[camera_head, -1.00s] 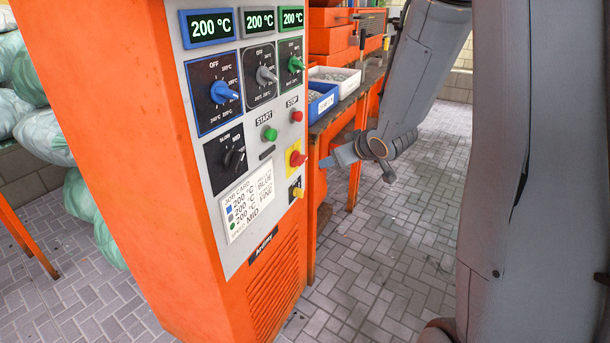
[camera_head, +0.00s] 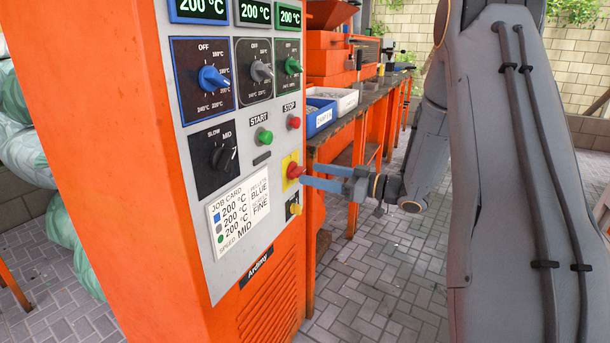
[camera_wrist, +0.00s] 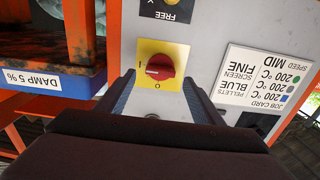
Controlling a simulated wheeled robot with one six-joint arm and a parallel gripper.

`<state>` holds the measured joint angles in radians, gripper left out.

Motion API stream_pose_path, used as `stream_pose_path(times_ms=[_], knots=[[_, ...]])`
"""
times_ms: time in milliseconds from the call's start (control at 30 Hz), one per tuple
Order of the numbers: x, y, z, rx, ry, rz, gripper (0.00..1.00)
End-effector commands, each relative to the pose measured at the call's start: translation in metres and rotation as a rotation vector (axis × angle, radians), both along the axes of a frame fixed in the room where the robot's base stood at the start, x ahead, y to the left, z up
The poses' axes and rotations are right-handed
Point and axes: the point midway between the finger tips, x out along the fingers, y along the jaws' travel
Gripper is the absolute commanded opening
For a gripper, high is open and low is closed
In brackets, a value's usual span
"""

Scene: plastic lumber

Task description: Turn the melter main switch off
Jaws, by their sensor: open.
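The melter main switch (camera_head: 295,170) is a red rotary knob on a yellow plate, low on the right of the grey panel. In the wrist view, which shows the panel upside down, the red knob (camera_wrist: 165,66) lies level, its pale mark towards the "I" on the left; the "O" is below it. My gripper (camera_head: 306,180) is at the switch in the head view. In the wrist view my gripper (camera_wrist: 158,88) is open, with one blue finger on each side below the knob. I cannot tell whether either finger touches it.
The green start button (camera_head: 263,138) and red stop button (camera_head: 293,122) sit above the switch. A yellow knob (camera_head: 295,208) is just below it. The job card (camera_head: 238,216) is to its left. A bench (camera_head: 345,128) with bins stands behind; paved floor is clear to the right.

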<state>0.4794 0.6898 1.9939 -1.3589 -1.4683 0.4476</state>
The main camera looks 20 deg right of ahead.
Motion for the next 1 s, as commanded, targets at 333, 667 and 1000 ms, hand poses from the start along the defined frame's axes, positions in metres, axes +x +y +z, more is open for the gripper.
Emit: stream_pose_path(times_ms=[333,667,1000], knots=[[0.024,0.027,0.000,-0.001,0.000,-0.001,0.61],[0.025,0.028,0.000,-0.001,0.000,-0.002,0.53],[0.025,0.028,0.000,-0.003,-0.002,-0.002,0.20]])
